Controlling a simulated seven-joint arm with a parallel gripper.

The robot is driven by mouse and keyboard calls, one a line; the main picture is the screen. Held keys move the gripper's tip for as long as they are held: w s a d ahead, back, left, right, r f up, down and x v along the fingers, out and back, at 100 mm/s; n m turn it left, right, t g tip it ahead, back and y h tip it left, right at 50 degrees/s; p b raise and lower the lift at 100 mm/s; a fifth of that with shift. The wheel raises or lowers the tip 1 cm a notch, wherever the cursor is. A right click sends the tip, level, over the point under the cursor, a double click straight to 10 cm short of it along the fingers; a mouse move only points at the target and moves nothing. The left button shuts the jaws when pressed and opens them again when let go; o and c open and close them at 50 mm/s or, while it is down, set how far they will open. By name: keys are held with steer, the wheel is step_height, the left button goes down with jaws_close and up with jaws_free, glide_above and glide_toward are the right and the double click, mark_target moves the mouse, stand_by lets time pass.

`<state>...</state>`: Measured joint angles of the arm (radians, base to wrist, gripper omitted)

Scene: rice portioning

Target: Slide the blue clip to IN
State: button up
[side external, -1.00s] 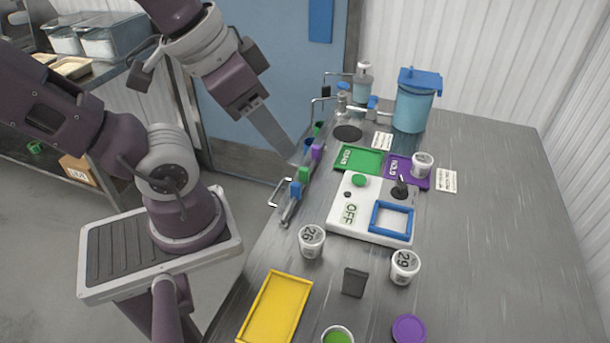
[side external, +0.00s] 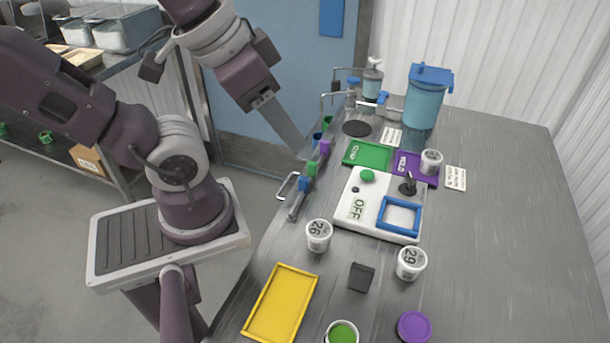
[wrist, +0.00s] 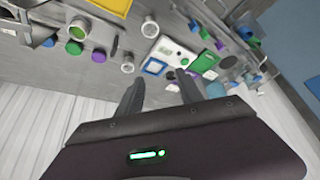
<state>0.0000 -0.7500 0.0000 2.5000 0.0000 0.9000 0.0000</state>
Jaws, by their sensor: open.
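The rail (side external: 295,208) runs along the table's left edge in the side view and carries several coloured clips. A blue clip (side external: 304,184) sits near its front end, next to a green clip (side external: 311,168). A purple clip (side external: 326,146) and another blue piece (side external: 317,137) are farther back. I cannot make out an IN label. My gripper (side external: 300,150) is open and empty, pointing down toward the rail's far part; its height above the rail is unclear. In the wrist view its two fingers (wrist: 158,88) stand apart with nothing between them.
A white OFF panel (side external: 357,209), green tray (side external: 368,154) and purple tray (side external: 425,178) lie right of the rail. A cup marked 26 (side external: 319,236) and yellow tray (side external: 281,305) are nearer. A metal handle (side external: 287,185) juts from the edge. The table's right side is clear.

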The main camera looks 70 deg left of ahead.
steer(key=n+g+h, duration=0.3)
steer(key=n+g, duration=0.6)
glide_above(304, 178)
steer(key=w+a, duration=0.2)
step_height(304, 178, down, 18)
steer(key=shift+r, duration=0.2)
steer(key=x, duration=0.7)
steer(key=shift+d, duration=0.1)
jaws_close()
steer(key=shift+r, duration=0.1)
